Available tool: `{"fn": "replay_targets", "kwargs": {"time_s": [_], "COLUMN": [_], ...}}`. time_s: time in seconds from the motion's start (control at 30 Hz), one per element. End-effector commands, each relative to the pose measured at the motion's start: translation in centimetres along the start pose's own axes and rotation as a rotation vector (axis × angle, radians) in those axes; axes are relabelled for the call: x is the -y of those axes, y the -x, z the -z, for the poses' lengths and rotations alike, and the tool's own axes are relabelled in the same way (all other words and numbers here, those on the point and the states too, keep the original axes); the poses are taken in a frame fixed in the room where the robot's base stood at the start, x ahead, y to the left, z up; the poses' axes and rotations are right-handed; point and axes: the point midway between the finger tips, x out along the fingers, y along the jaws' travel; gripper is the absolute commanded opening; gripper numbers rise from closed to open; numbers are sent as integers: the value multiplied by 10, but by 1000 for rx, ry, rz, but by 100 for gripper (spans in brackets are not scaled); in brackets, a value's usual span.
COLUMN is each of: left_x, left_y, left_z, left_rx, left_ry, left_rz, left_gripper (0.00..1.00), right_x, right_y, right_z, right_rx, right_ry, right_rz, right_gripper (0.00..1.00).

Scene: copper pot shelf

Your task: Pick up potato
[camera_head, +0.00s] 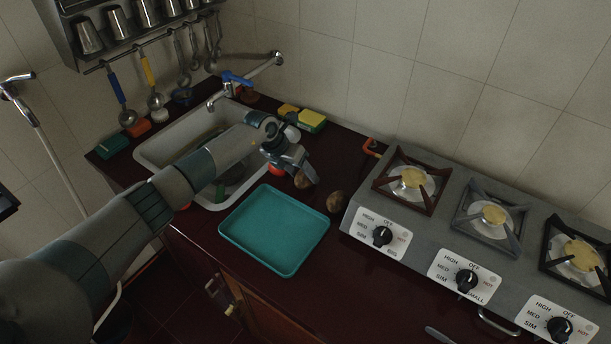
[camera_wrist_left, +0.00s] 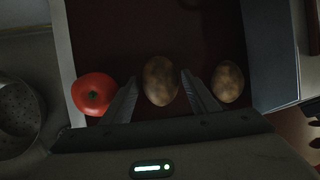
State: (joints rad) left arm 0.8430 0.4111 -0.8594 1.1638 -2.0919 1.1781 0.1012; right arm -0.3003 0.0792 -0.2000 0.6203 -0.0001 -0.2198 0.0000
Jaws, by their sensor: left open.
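In the wrist view, one brown potato (camera_wrist_left: 161,81) lies between the two spread fingers of my left gripper, with dark gaps at its sides. It shows partly beside the fingers in the head view (camera_head: 301,181). A second potato (camera_wrist_left: 228,82) lies just outside the right finger; in the head view it rests on the dark counter (camera_head: 336,201) near the stove. My left gripper (camera_head: 299,172) is open and points down over the counter behind the teal tray. A red tomato (camera_wrist_left: 94,94) is outside the left finger, partly hidden by the arm in the head view. My right gripper is out of view.
The empty teal tray (camera_head: 272,232) lies in front of the gripper. The sink (camera_head: 150,152) is to the left, the stove (camera_head: 440,235) to the right. Yellow-green sponges (camera_head: 311,121) lie near the wall. A blue-handled faucet (camera_head: 236,78) stands behind the arm.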

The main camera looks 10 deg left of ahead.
Motion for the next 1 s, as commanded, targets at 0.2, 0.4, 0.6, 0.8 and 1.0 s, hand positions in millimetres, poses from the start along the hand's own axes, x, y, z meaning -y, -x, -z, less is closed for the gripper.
{"fn": "replay_targets", "kwargs": {"time_s": [0.2,0.4,0.6,0.8,1.0], "left_x": [0,0,0,0,0], "left_y": [-8,-8,-8,-8,-8], "left_z": [0,0,0,0,0], "left_rx": [1,1,1,1,2], "left_ry": [-1,-1,-1,-1,-1], "left_rz": [-1,-1,-1,-1,-1], "left_gripper": [54,54,54,19,19], "right_x": [-1,-1,-1,-1,-1], "right_y": [3,3,3,3,3], "right_z": [0,0,0,0,0], "right_rx": [0,1,1,1,1], "right_ry": [0,0,1,1,0], "right_rz": [-1,-1,-1,-1,-1], "right_gripper": [31,31,31,31,31]}}
